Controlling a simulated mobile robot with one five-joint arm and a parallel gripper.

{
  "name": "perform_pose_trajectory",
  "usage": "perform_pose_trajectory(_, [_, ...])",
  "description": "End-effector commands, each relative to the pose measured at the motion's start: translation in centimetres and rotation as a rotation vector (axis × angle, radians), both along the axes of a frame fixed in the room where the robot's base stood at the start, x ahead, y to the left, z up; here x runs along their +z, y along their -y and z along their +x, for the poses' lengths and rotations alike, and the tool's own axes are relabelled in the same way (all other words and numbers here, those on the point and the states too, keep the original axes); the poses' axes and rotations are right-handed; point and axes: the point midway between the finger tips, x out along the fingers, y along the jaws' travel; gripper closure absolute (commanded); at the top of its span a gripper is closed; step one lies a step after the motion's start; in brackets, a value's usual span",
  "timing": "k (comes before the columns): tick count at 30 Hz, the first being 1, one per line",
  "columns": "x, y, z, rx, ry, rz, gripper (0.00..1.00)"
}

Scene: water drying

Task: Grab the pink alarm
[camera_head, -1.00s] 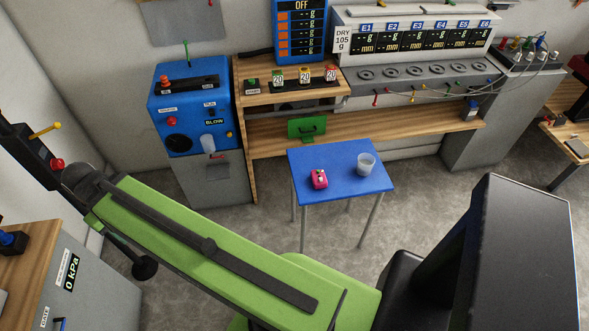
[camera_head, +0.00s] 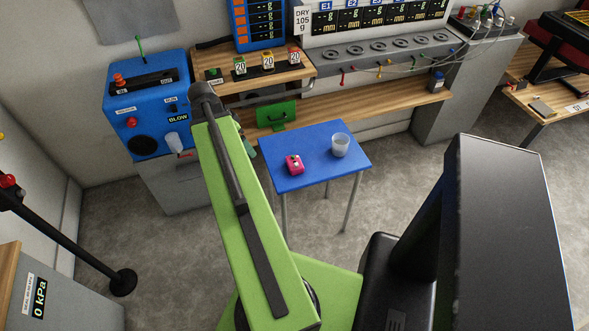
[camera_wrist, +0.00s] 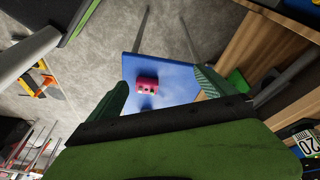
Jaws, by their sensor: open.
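The pink alarm (camera_head: 294,164) is a small pink block on the blue table (camera_head: 315,172), left of a clear cup (camera_head: 340,145). In the wrist view the pink alarm (camera_wrist: 147,86) shows on the blue tabletop (camera_wrist: 180,75), between the two green fingers and some way beyond them. My gripper (camera_wrist: 160,90) is open and empty, apart from the alarm. In the head view my green arm reaches toward the wall left of the table, and its end mostly hides the gripper.
A wooden bench (camera_head: 365,108) with gauges runs along the wall behind the table. A blue machine (camera_head: 150,104) on a grey cabinet stands at the left. Grey floor surrounds the table.

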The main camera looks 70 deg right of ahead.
Motion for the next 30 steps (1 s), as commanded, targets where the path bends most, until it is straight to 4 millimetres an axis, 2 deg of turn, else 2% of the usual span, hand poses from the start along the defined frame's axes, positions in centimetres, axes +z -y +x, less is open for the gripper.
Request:
perform_pose_trajectory(1, [-0.6, 2.4, -3.1, -0.132, 0.005, -0.031, 0.05])
perform_pose_trajectory(3, [-0.7, 4.5, -6.2, -0.271, 0.010, -0.069, 0.05])
perform_pose_trajectory(6, [-0.6, 6.0, -8.7, -0.383, 0.013, -0.103, 0.05])
perform_pose_trajectory(11, [-0.6, 6.4, -9.5, -0.418, 0.016, -0.114, 0.05])
perform_pose_trajectory(14, [-1.3, 6.5, -9.5, -0.416, 0.016, -0.113, 0.05])
perform_pose_trajectory(17, [-2.9, 6.8, -9.9, -0.415, 0.015, -0.112, 0.05])
perform_pose_trajectory(27, [-10.3, 8.6, -12.0, -0.414, 0.015, -0.112, 0.05])
perform_pose_trajectory(30, [-11.9, 9.0, -12.6, -0.412, 0.016, -0.112, 0.05])
